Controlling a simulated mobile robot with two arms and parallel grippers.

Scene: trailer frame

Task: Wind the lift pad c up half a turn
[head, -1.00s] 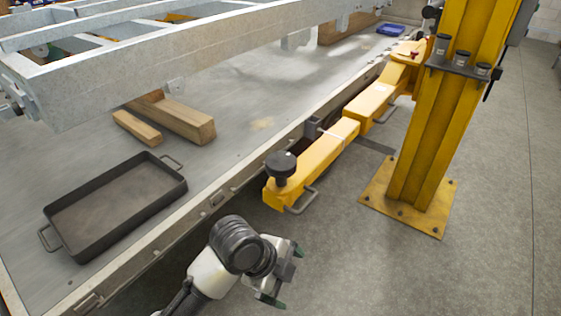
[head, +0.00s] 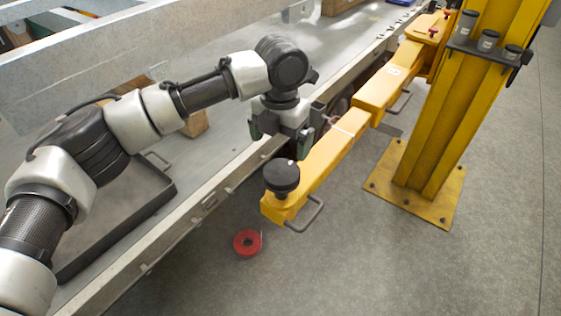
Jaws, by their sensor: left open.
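The lift pad, a round black disc (head: 282,177) on a dark screw, stands at the near end of the yellow lift arm (head: 330,150). My left gripper (head: 278,142) points down, open and empty, above and just behind the pad in the picture, near the platform edge. Its fingers look apart from the pad, though the exact height gap is hard to judge. My left arm crosses the view from the lower left. My right gripper does not show.
The yellow lift post (head: 430,110) stands at the right on a bolted base plate. A black tray (head: 120,225) lies on the platform, partly behind my arm. A red ring-shaped object (head: 247,243) lies on the floor. The grey trailer frame (head: 130,55) spans the upper left. Floor at lower right is clear.

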